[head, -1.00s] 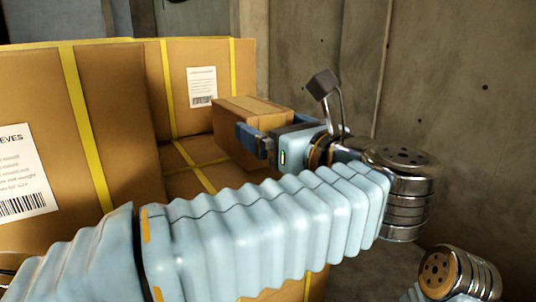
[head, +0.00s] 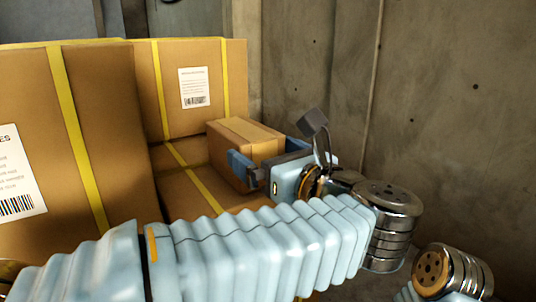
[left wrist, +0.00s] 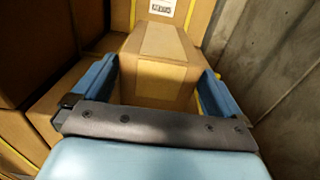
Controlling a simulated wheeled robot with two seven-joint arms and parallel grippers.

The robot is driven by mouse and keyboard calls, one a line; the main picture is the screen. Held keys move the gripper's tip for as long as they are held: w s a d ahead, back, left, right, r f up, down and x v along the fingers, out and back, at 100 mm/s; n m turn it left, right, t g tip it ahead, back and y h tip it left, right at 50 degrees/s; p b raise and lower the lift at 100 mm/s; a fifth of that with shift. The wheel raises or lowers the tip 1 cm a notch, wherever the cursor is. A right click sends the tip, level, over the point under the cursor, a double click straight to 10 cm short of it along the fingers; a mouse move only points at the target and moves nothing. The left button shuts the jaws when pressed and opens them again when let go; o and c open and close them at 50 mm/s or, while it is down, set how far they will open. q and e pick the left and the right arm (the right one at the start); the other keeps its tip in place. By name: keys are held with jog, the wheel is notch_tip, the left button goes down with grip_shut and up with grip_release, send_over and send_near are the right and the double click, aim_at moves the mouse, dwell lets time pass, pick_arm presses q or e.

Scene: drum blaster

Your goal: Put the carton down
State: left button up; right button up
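The carton (head: 232,157) is a small brown box with a paler tape strip on top. In the head view it is in front of the tall back box, upright and slightly turned. My left gripper (head: 255,165) has its blue fingers on opposite sides of the carton and appears shut on it. In the left wrist view, the carton (left wrist: 158,75) lies between the two fingertips (left wrist: 160,68). A strapped box top (head: 205,190) lies beneath it; I cannot tell whether the carton touches it. My right gripper is not in view.
A tall strapped box (head: 195,70) stands behind the carton, and a large box (head: 100,90) stands at the left. A concrete wall (head: 440,100) is at the right. Part of the lower box top beside the carton is bare.

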pick_arm(q)
jog(key=shift+s+r, duration=0.1)
jog(key=shift+r, duration=0.05)
jog(key=b+v, duration=0.2)
jog(key=v, duration=1)
